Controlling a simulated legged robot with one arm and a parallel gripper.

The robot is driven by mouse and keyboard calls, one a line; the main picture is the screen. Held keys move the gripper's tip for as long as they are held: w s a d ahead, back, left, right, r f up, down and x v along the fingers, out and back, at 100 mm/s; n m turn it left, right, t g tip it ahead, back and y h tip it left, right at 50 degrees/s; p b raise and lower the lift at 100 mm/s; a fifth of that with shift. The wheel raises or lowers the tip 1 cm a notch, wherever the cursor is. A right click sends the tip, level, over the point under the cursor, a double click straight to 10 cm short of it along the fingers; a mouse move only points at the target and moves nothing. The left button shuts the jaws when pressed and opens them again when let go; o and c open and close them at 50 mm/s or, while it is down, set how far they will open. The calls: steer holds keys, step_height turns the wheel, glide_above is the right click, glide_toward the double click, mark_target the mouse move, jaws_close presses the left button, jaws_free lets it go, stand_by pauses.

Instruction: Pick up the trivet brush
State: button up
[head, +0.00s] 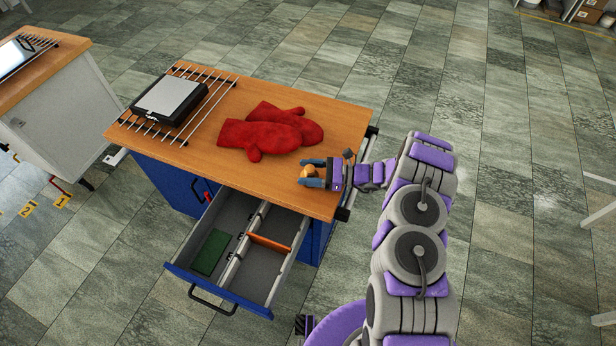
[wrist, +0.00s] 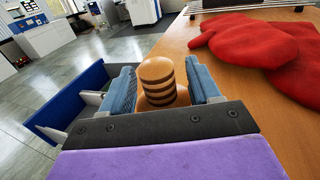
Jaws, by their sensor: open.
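A tan wooden piece with dark bands, which looks like the trivet brush (wrist: 157,72), stands on the wooden worktop. In the head view it is a small tan shape (head: 306,171) near the worktop's front right corner. My gripper (head: 313,173) is open, with one blue finger on each side of the tan piece. In the wrist view my gripper (wrist: 162,88) also shows its two blue fingers flanking it. I cannot tell whether the fingers touch it. Its lower part is hidden behind my gripper's body.
Red oven mitts (head: 270,132) lie mid-worktop. A press-like device (head: 170,98) sits on metal rods at the worktop's left. Below, an open drawer (head: 243,290) juts out, holding a green pad (head: 211,252) and an orange-brown strip (head: 269,243).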

steer(key=shift+d, duration=0.45)
steer(key=c, duration=0.3)
steer(key=shift+a, duration=0.25)
steer(key=c, duration=0.8)
